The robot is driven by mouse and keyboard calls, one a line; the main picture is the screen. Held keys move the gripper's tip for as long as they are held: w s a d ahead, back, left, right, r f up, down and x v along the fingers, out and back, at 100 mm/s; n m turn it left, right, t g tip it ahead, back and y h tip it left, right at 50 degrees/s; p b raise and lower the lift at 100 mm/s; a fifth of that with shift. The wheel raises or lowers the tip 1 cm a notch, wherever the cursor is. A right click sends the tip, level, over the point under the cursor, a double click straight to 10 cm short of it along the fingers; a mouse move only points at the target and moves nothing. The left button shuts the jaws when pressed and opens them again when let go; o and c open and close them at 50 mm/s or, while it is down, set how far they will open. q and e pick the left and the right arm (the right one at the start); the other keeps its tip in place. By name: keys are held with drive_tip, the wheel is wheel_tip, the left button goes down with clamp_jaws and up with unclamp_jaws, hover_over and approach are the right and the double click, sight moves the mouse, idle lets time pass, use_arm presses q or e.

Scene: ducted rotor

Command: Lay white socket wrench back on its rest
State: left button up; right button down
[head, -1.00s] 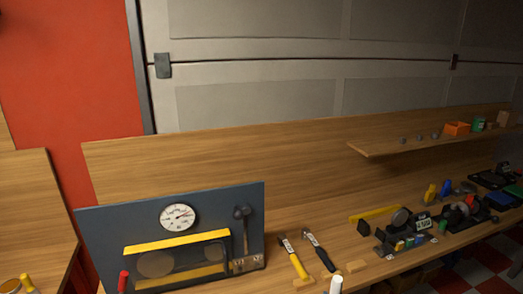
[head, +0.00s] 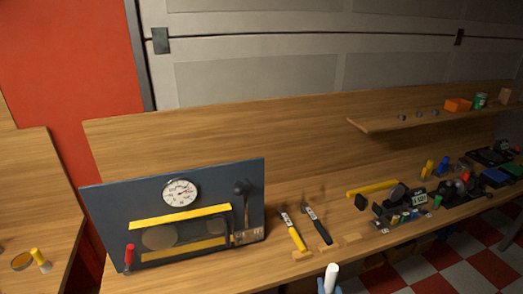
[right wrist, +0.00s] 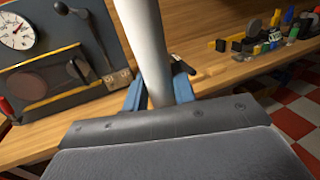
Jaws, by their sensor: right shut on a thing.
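The white socket wrench (head: 331,274) stands near upright at the bottom edge of the head view, in front of the workbench. My right gripper (head: 325,288) is shut on it with blue fingers. In the right wrist view the white shaft (right wrist: 145,45) rises between the two blue fingers (right wrist: 157,95); its upper end is cut off. Small wooden blocks lie on the bench, one at the yellow hammer's handle (head: 302,256) and one farther right (head: 351,238). I cannot tell which block is the wrench's rest. My left gripper is not in view.
A yellow-handled hammer (head: 294,234) and a black-handled hammer (head: 318,226) lie on the bench. A dark panel with a gauge (head: 110,215) stands left of them. Black fixtures with small parts (head: 402,207) are to the right. Bare bench (head: 340,215) lies between.

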sight(333, 279)
drive_tip(key=shift+s+a+r, duration=0.15)
drive_tip(key=shift+s+r, duration=0.15)
drive_tip(key=shift+s, duration=0.2)
drive_tip(key=shift+r, duration=0.1)
wheel_tip(333, 279, up, 2)
drive_tip(key=p, duration=0.3)
drive_tip(key=shift+r, duration=0.2)
drive_tip(key=shift+r+b, duration=0.15)
drive_tip(key=shift+b, duration=0.15)
drive_tip(key=shift+r, duration=1.55)
